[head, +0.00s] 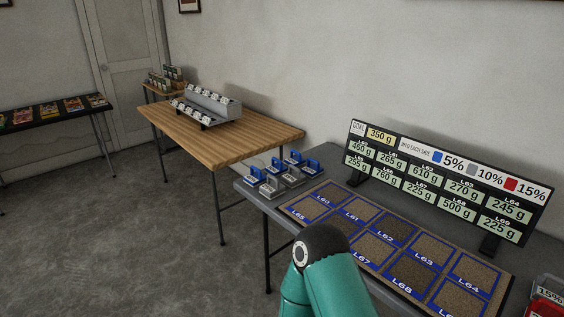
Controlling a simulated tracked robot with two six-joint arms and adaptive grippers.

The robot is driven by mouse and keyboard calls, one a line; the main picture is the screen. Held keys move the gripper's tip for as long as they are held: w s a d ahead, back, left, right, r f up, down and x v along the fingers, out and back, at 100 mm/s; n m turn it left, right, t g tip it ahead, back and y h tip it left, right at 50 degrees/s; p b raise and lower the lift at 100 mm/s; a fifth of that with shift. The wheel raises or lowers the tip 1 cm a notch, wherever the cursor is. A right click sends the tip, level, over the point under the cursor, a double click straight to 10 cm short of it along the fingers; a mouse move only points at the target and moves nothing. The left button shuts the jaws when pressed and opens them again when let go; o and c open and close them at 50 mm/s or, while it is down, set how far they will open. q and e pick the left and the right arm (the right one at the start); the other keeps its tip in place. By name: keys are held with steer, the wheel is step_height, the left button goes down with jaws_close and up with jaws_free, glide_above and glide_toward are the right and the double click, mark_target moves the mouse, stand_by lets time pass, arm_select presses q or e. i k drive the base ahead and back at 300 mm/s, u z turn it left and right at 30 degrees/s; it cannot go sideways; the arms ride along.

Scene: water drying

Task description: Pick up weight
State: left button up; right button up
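Several small blocks with upright handles, which look like the weights, stand in a cluster at the left end of the grey table (345,180). Some are blue, such as the one at the back right (313,167), and some are grey, such as the one at the front (271,189). A teal link of my own arm with a dark joint rises from the bottom middle, in front of the grey table. Neither gripper shows in the head view, so I cannot see whether either holds anything.
A mat with labelled squares (363,215) covers much of the grey table. A sign (445,182) reading "GOAL 350 g" stands behind it. A wooden table (222,140) holds a grey rack (212,104).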

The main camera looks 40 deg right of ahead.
mark_target(297, 161)
steer(key=z, duration=0.45)
steer(key=i, duration=1.1)
steer(key=z, duration=0.8)
steer(key=k, duration=0.8)
steer(key=z, duration=0.2)
steer(key=i, duration=0.9)
steer(key=u, duration=0.05)
